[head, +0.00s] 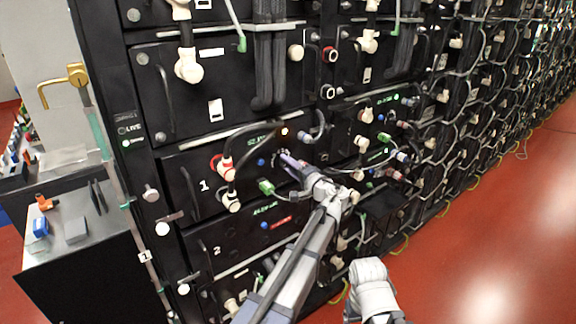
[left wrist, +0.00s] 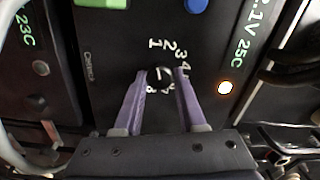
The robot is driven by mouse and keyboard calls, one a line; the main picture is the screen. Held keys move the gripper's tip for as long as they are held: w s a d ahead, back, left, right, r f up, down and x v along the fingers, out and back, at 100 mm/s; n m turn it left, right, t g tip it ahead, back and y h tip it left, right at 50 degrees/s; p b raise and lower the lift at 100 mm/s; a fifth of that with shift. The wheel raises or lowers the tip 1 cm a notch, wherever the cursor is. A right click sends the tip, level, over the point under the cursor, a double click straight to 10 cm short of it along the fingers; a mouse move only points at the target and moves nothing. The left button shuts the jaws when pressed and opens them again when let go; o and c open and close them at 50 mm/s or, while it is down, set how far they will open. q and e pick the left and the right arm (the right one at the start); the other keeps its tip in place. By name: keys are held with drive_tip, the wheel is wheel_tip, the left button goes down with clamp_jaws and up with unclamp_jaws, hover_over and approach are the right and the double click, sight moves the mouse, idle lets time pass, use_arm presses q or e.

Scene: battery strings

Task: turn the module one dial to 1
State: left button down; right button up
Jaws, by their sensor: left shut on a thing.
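Module one (head: 204,186) is a black panel with a white "1" on the rack, at the centre left of the head view. My left gripper (head: 284,156) reaches up to the right part of this panel. In the left wrist view its purple fingers are shut on the small black dial (left wrist: 158,77), one on each side. The dial has a short white mark on its face, pointing up, towards the 1 and 2 end of the white numbers (left wrist: 163,46) around it. Some of the lower numbers are hidden by the fingers.
A green connector (head: 266,187) and cables lie close to my left gripper. A grey bench (head: 75,255) stands at the left. The red floor (head: 480,270) is clear at the right.

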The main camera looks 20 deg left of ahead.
use_arm(q)
drive_tip(key=c, duration=0.5)
unclamp_jaws()
drive_tip(key=v, duration=0.7)
drive_tip(key=shift+s+d, duration=0.25)
drive_tip(key=shift+d, duration=0.1)
